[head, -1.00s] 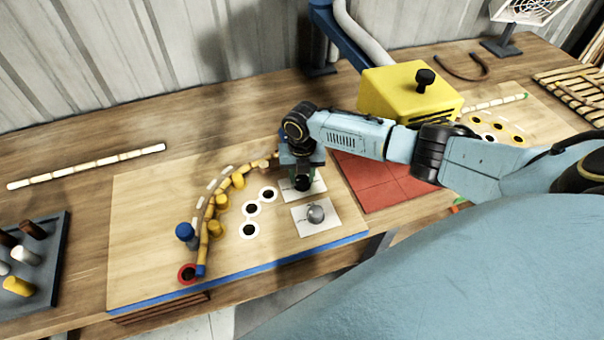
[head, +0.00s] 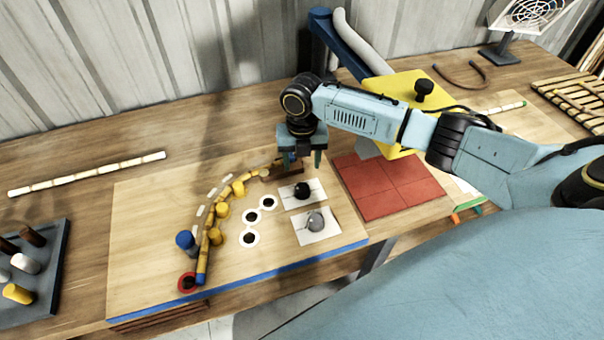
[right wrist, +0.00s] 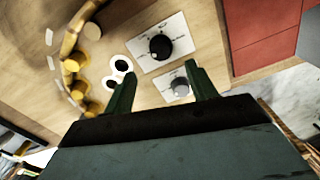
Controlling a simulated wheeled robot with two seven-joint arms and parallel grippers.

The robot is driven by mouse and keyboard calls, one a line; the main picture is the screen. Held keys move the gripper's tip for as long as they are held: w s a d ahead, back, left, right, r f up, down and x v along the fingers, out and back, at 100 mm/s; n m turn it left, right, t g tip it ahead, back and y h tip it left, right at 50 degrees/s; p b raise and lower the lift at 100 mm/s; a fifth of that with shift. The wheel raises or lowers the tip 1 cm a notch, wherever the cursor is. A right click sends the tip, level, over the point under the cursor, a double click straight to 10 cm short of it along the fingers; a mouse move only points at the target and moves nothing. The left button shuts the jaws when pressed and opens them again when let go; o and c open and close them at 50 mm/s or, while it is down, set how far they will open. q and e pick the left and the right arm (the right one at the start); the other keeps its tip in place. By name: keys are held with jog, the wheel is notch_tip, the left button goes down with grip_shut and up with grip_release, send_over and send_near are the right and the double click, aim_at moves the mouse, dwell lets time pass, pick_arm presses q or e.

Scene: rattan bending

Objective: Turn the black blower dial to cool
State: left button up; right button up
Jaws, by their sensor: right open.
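The black dial (head: 302,190) sits on a small white card on the wooden board; it also shows in the right wrist view (right wrist: 160,47). Its pointer setting is too small to read. A grey dial (head: 316,221) on a second white card is just in front of it. My right gripper (head: 302,165) is above and slightly behind the black dial, fingers spread and empty, not touching it. In the right wrist view its two green fingers (right wrist: 160,72) stand apart, with the black dial beyond them. My left gripper is not in view.
A curved rattan piece (head: 203,250) lies along yellow pegs on the board (head: 140,240), left of the dials. White-ringed holes (head: 250,238) lie between. A red tiled mat (head: 385,190) and a yellow box (head: 405,97) with a black knob are to the right.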

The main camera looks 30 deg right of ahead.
jog(key=shift+r, duration=2.15)
